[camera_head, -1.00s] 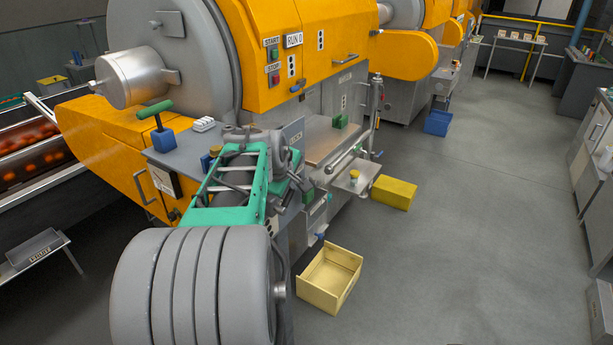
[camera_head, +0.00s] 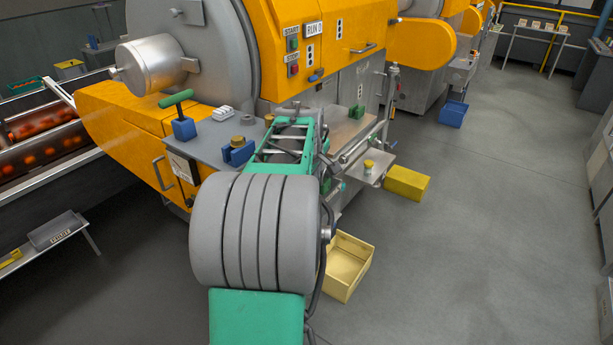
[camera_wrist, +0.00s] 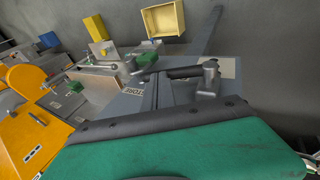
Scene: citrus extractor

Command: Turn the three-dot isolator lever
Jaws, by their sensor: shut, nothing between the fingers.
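In the head view, a white plate with dark dots (camera_head: 311,54) is on the orange housing beside the START and STOP buttons, with a small blue handle (camera_head: 316,75) below it. A similar dotted plate (camera_head: 339,27) is higher right. Which lever is the three-dot isolator I cannot tell. In the wrist view, a dark bar with a grey hub (camera_wrist: 209,76) lies over the grey worktop; no dots are legible on it. My gripper (camera_head: 294,118) is beyond my green forearm, mostly hidden, over the machine's front edge. It is shut and appears empty.
A blue block with a brass knob (camera_head: 238,152) and a green T-handle on a blue base (camera_head: 183,127) stand on the grey shelf, left of my arm. An open cream box (camera_head: 347,265) and a yellow box (camera_head: 407,183) are on the floor. Floor at right is clear.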

